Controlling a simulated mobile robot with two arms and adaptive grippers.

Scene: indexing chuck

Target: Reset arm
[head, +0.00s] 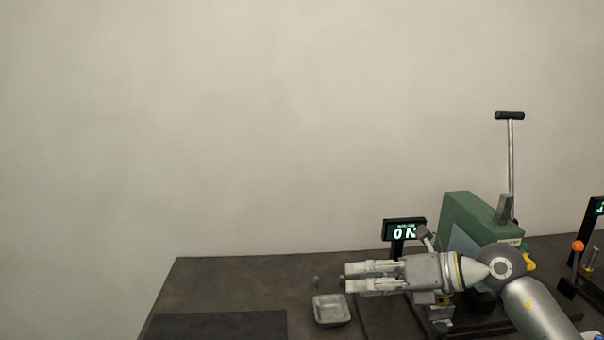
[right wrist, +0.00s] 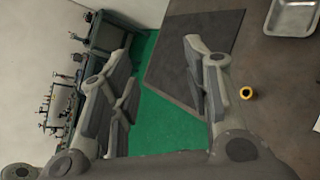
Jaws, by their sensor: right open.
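My right gripper (head: 345,277) is at the lower right of the head view, pointing left above the dark table (head: 230,281), just past a small metal tray (head: 331,311). In the right wrist view its two fingers (right wrist: 160,75) are spread apart with nothing between them. A green machine (head: 475,217) with a tall T-handled lever (head: 510,150) stands behind my right wrist and is partly hidden by it. A lit display reading "ON" (head: 404,231) stands left of the machine. My left gripper is not seen.
A dark mat (head: 220,325) lies at the table's front left. A small yellow ring (right wrist: 246,93) lies near the tray in the right wrist view. Another display (head: 596,208) and an orange knob (head: 578,246) stand at the far right.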

